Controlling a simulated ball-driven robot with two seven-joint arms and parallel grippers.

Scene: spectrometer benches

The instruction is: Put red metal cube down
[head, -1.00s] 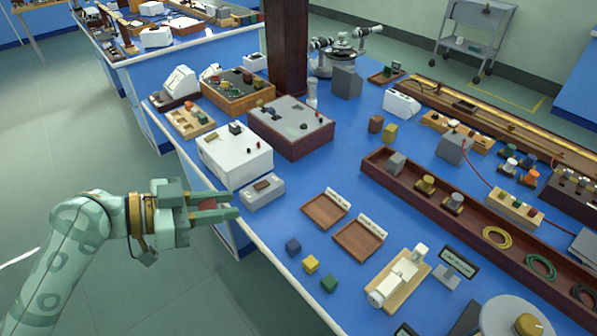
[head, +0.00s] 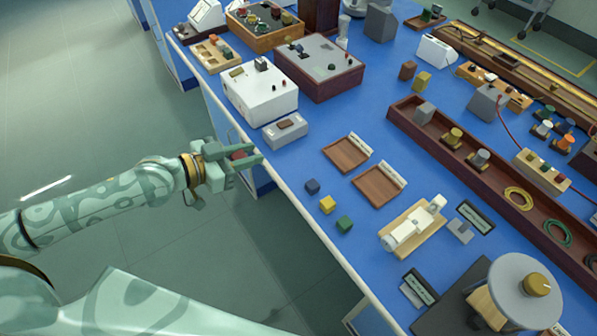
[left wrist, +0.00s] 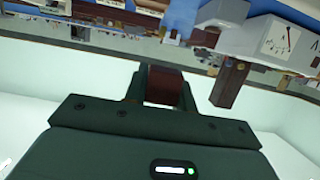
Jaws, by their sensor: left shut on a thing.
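My left gripper (head: 250,156) is shut on the red metal cube (head: 237,155). In the head view it is beside the left edge of the blue bench (head: 290,185), with the fingers pointing right. Only a small part of the cube shows between the fingers. In the left wrist view the cube (left wrist: 163,88) looks dark red and sits between the fingers. My right gripper is not in view.
Blue (head: 312,186), yellow (head: 327,205) and green (head: 344,224) cubes lie along the near edge. Two brown wooden trays (head: 347,155) (head: 379,187) with labels look empty. A grey box (head: 286,131) and a white instrument (head: 259,93) stand near the gripper.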

